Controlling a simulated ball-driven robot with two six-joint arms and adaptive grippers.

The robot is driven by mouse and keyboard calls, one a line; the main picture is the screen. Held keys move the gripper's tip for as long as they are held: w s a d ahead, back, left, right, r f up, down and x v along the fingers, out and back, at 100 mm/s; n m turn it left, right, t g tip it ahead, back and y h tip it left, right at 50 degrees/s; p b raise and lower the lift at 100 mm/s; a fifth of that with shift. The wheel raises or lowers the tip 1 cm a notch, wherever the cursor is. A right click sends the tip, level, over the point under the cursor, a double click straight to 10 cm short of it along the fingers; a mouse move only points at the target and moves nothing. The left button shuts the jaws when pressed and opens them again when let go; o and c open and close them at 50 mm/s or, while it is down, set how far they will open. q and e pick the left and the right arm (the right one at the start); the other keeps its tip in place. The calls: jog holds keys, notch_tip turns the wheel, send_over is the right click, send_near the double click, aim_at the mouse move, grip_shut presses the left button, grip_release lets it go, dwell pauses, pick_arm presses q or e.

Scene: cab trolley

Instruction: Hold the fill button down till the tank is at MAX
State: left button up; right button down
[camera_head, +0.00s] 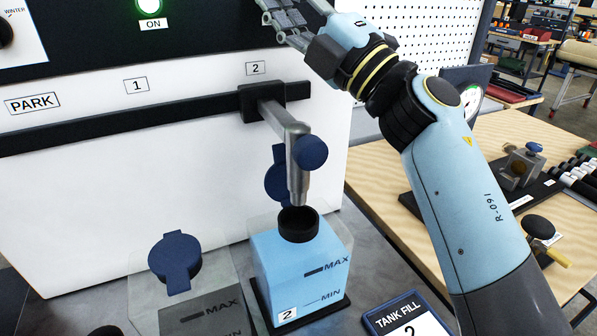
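Tank 2 (290,265) stands under the spout (299,180), its open black neck just below the spout tip. Light blue fills most of its clear body, with the blue surface around or above the MAX mark; the exact level is hard to read. I make out no stream at the spout. No button marked fill shows. A green lit round light (148,5) labelled ON is at the top edge. My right gripper (280,22) is at the top, in front of the dark panel, apart from the tank; its fingers are partly cut off. My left gripper is out of view.
A tank with a blue cap (176,262) and MAX mark stands left of tank 2. The spout hangs from a black rail (120,125) marked PARK, 1 and 2. A TANK FILL 2 card (405,318) lies at front. A wooden bench (400,165) with fittings is at right.

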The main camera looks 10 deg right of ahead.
jog(key=s+p, duration=0.1)
jog(key=s, duration=0.1)
jog(key=s+d, duration=0.1)
jog(key=s, duration=0.1)
jog(key=shift+s+p, duration=0.35)
jog(key=shift+s, duration=0.05)
jog(key=shift+f, duration=0.1)
dwell(0.5)
